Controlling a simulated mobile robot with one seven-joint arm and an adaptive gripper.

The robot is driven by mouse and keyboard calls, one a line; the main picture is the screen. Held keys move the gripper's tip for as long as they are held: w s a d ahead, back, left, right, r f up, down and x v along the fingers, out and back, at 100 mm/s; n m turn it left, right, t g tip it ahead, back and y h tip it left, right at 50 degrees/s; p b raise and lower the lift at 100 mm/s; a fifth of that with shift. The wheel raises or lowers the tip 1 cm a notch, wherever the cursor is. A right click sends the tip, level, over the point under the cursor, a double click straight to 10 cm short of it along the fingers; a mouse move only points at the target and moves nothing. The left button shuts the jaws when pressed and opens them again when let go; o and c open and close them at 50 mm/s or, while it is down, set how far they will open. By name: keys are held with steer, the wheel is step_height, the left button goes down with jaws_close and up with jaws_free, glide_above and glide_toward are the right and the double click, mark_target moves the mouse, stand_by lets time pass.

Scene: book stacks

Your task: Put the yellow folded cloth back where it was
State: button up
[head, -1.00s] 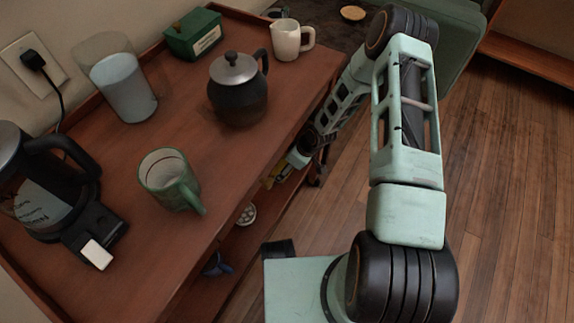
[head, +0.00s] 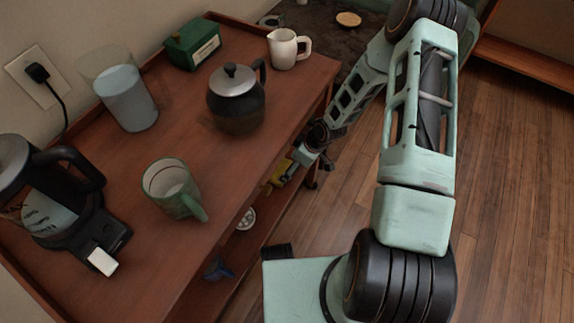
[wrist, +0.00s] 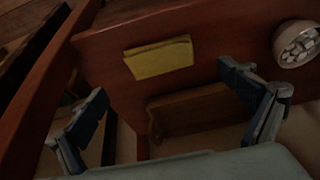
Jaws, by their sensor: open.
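The yellow folded cloth (wrist: 158,58) lies flat on the reddish-brown lower shelf (wrist: 215,30), seen in the wrist view. In the head view a small part of it (head: 279,174) shows below the edge of the cart's top. My gripper (wrist: 172,112) is open, with its two blue-padded fingers spread wide. The cloth is ahead of the fingers and apart from them, and nothing is between the fingertips. In the head view my gripper's end is mostly hidden at the cart's side.
The cart's top (head: 120,235) overhangs the lower shelf. It holds a green mug (head: 172,190), a dark kettle (head: 237,100), a coffee pot (head: 45,195) and a white pitcher (head: 286,48). Wood floor (head: 510,200) is clear at right.

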steer(key=p+v, duration=0.1)
steer(key=v, duration=0.3)
steer(key=shift+d+r, duration=0.1)
steer(key=shift+r, duration=0.3)
steer(key=shift+s+d, duration=0.1)
